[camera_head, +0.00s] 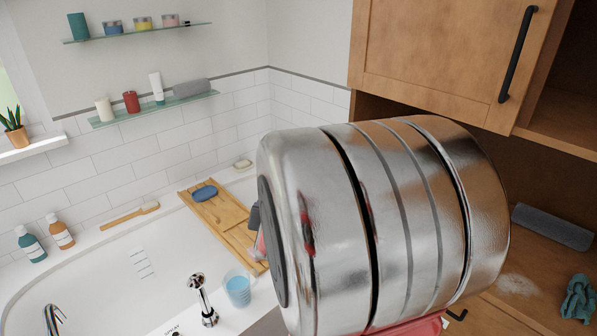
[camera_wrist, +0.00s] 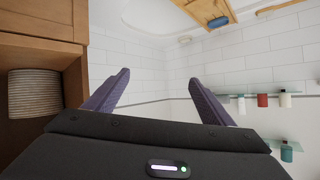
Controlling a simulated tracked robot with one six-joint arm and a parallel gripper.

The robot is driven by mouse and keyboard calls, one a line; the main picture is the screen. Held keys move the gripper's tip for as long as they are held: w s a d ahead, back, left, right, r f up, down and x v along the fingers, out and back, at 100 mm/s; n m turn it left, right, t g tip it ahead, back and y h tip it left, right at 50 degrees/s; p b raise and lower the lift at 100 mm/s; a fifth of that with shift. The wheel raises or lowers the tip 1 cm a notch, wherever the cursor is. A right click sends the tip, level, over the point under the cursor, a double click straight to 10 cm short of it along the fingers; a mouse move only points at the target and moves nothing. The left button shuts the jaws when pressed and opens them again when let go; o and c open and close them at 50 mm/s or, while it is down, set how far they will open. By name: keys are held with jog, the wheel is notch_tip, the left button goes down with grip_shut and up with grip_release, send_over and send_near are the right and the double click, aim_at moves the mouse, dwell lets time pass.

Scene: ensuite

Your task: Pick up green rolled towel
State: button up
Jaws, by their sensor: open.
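I cannot pick out a green rolled towel for certain. In the head view, a crumpled teal-green cloth-like object (camera_head: 578,298) lies on the wooden surface at the far right, partly cut off by the frame edge. A dark grey roll (camera_head: 553,227) lies on the wood behind it. A grey roll (camera_head: 192,86) lies on the lower glass shelf. My gripper (camera_wrist: 159,76) is open and empty in the wrist view, its two purple-grey fingers wide apart with tiled wall beyond. In the head view, my large metal arm link hides most of the gripper.
A wooden cabinet (camera_head: 440,50) with a black handle hangs above the right side. The white bathtub (camera_head: 110,270) with a wooden tray (camera_head: 222,215) is at left. A cup (camera_head: 238,288) stands near a tap. A ribbed light object (camera_wrist: 35,93) sits inside the cabinet opening.

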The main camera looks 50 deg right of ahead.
jog(key=s+d+f+m+g+h, duration=0.2)
jog(key=s+d+m+g+h, duration=0.1)
jog(key=s+d, duration=0.4)
jog(key=s+d+f+m+g+h, duration=0.2)
jog(key=s+d+f+h, duration=0.1)
jog(key=s+d, duration=0.4)
jog(key=s+d+m+g+h, duration=0.1)
jog(key=s+d+g, duration=0.1)
jog(key=s, duration=0.5)
jog(key=s+d+f+m+g+h, duration=0.1)
jog(key=s+d+m+g, duration=0.1)
jog(key=s, duration=0.5)
jog(key=d+g, duration=0.1)
jog(key=g, duration=0.1)
jog(key=shift+s+d+f+g+h, duration=0.2)
jog(key=shift+f+g+h, duration=0.1)
jog(key=shift+h, duration=0.1)
jog(key=shift+s+d, duration=0.15)
jog(key=shift+d, duration=1.25)
jog(key=shift+s+d, duration=0.2)
jog(key=shift+d, duration=1.25)
jog(key=shift+s+d, duration=0.15)
jog(key=shift+d, duration=1.25)
jog(key=shift+s+d+f, duration=0.1)
jog(key=shift+s+d, duration=0.05)
jog(key=shift+d, duration=1.15)
jog(key=shift+s+d, duration=0.15)
jog(key=shift+d, duration=1.15)
